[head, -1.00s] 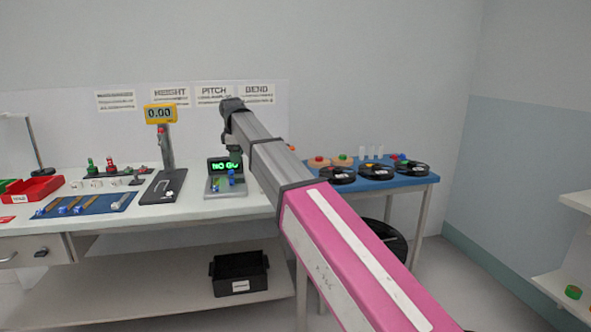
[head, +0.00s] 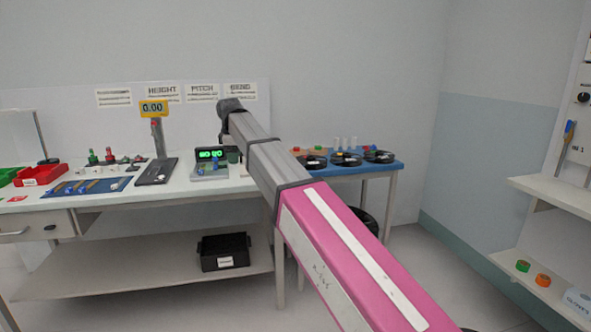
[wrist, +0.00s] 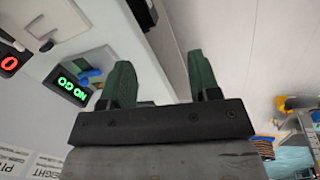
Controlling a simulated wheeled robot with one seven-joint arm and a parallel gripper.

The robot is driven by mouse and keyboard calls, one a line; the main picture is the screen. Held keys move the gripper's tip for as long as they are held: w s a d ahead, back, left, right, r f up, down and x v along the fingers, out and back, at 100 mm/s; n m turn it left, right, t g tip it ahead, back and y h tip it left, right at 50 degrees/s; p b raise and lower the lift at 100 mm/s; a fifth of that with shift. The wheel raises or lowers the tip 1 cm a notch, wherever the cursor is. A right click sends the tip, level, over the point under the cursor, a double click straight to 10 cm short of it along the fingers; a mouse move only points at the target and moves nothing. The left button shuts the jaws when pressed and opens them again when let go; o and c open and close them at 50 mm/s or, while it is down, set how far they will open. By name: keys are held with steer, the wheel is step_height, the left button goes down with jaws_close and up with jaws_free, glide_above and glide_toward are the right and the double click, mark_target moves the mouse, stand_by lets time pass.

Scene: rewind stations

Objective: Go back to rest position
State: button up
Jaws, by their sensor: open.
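My gripper shows in the wrist view (wrist: 165,82), with its two green fingers spread apart and nothing between them. The wrist camera looks past it at the white bench and the gauge with a green "NO GO" display (wrist: 72,90), which has a blue part beside it. In the head view, my grey and pink arm reaches up from the lower right, and its far end is near the wall signs. My gripper is hidden behind the arm there. The NO GO gauge (head: 210,162) stands on the bench just left of the arm.
The white workbench (head: 200,188) holds a yellow-display height gauge (head: 154,108), a red bin (head: 40,175) and a blue mat (head: 66,190). A black crate (head: 224,252) sits on the lower shelf. A blue table (head: 378,167) carries black reels. White shelves (head: 555,192) stand right; open floor lies between.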

steer(key=s+d+f+m+g, duration=0.1)
steer(key=s+d+f+m, duration=0.25)
steer(key=d+f, duration=0.9)
steer(key=s+d+f+m, duration=0.2)
steer(key=d+f+m, duration=0.3)
steer(key=d+f, duration=0.7)
steer(key=s+d+f+m+g, duration=0.1)
steer(key=s+d+f+m, duration=0.9)
steer(key=s+d+f, duration=0.6)
steer(key=shift+s+d+f, duration=0.35)
steer(key=shift+s+f, duration=0.3)
steer(key=shift+f, duration=0.2)
steer(key=shift+a, duration=0.1)
